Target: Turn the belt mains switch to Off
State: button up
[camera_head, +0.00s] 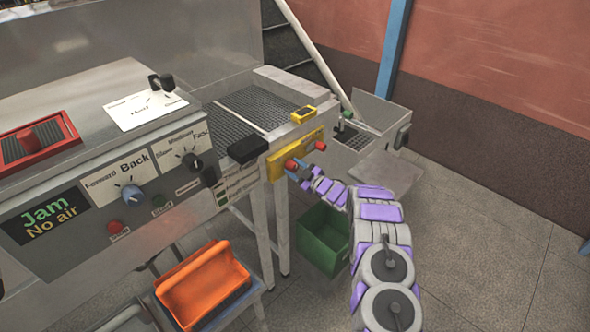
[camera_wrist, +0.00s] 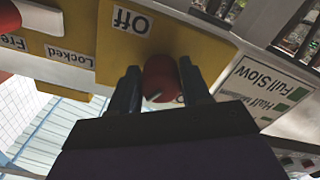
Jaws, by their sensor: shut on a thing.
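The belt mains switch appears to be the red knob (camera_wrist: 162,77) beside the upside-down "Off" label (camera_wrist: 131,21) on a yellow plate. It also shows at the left part of the yellow panel (camera_head: 275,168) in the head view, as a red knob (camera_head: 290,165) mostly covered by my gripper (camera_head: 298,170). In the wrist view the two dark fingers of my gripper (camera_wrist: 160,85) are shut on the knob's sides. A short white mark on the knob points down-left in that view, away from the "Off" label. Any other label by the knob is hidden.
A second red knob (camera_head: 321,145) is on the same panel, near the "Locked" label (camera_wrist: 68,56). The control box with the "Jam, No air" display (camera_head: 48,218) stands left. A green bin (camera_head: 322,238) is below and an orange tray (camera_head: 203,283) lower left.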

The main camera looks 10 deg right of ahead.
jog(key=n, duration=0.3)
jog(key=shift+w+d+r+n, duration=0.1)
jog(key=shift+r+n, duration=0.05)
jog(key=shift+n, duration=0.25)
jog(key=n+b, duration=0.1)
jog(key=n, duration=0.2)
jog(key=shift+n+b, duration=0.3)
jog(key=shift+b, duration=0.1)
jog(key=n+b, duration=0.1)
jog(key=n, duration=0.1)
jog(key=shift+n+b, duration=1.95)
jog(key=shift+n, duration=0.35)
jog(key=o, duration=1)
jog(key=shift+c, duration=0.2)
